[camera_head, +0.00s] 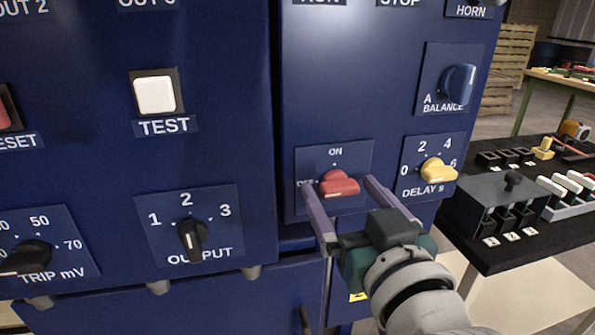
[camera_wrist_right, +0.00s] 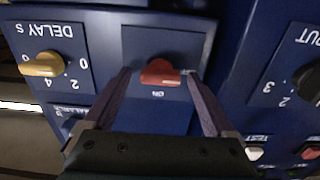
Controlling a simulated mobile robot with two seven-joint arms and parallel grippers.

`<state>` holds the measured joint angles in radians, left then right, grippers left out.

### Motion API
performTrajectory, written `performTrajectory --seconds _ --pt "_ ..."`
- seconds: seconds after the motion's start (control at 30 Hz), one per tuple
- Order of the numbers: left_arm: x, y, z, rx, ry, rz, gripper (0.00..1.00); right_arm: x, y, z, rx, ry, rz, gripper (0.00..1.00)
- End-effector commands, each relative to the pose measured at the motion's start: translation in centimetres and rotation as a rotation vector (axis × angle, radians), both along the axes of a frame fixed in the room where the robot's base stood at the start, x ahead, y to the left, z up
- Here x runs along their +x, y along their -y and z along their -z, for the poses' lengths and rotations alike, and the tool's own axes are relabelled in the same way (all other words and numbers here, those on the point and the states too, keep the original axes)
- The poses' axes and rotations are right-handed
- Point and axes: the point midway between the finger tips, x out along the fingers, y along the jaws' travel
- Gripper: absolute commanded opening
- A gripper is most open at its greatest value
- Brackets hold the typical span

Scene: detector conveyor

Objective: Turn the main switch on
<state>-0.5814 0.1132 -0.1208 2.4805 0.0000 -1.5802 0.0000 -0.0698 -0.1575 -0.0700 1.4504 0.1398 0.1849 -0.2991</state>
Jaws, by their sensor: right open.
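The main switch is a red rotary knob (camera_head: 338,184) on a small dark blue plate with ON marked above it and OFF to its left. Its handle lies roughly sideways, towards the OFF mark. My right gripper (camera_head: 339,199) is open, with one finger on each side of the knob. In the right wrist view the red knob (camera_wrist_right: 160,73) sits between the two fingertips (camera_wrist_right: 158,75), with a gap on each side. I cannot tell how far the tips are from the panel. My left gripper is not in view.
A yellow DELAY knob (camera_head: 438,171) is just right of my right gripper. A blue BALANCE knob (camera_head: 459,85), a black OUTPUT knob (camera_head: 193,238) and a white TEST button (camera_head: 155,94) are on the same cabinet. A black-topped table (camera_head: 484,258) with parts stands at the right.

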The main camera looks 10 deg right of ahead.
Motion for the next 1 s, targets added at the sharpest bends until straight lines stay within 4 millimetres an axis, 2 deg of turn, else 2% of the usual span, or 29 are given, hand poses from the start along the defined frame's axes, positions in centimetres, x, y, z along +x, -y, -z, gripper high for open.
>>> performTrajectory --seconds 0.17,0.9,1.0 --pt "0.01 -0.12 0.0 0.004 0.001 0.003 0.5 -0.01 -0.01 -0.02 0.0 0.0 0.0 0.89" --pt "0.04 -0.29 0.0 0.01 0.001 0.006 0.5 -0.04 0.0 -0.03 0.0 0.001 0.0 0.06" --pt "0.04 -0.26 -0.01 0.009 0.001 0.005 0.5 -0.04 0.0 -0.03 0.001 0.001 0.0 0.04"
